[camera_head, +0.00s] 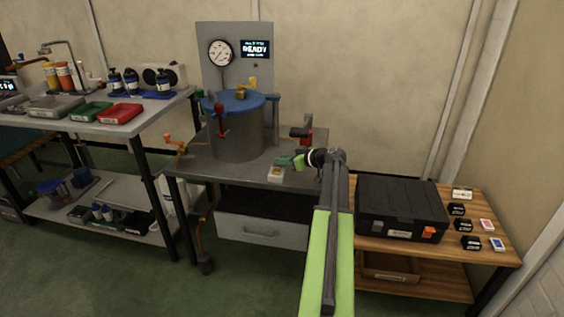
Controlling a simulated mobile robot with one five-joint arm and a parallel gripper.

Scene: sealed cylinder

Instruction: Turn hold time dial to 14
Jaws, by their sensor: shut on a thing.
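My gripper (292,161) is at the front right of the grey bench, reached from the right by my green and dark arm. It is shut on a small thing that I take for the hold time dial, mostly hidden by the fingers. A small white plate with a yellow mark (277,174) shows just below the fingertips. The dial's number and pointer are too small and covered to read. The sealed cylinder (238,140) stands behind to the left, with a blue lid (233,103). A display (256,49) on the panel above seems to read READY.
A red and black device (302,133) stands close behind my gripper. A round gauge (220,53) is on the back panel. A black case (401,207) lies on the wooden table to the right. Trays and bottles fill the left bench. Green floor is free in front.

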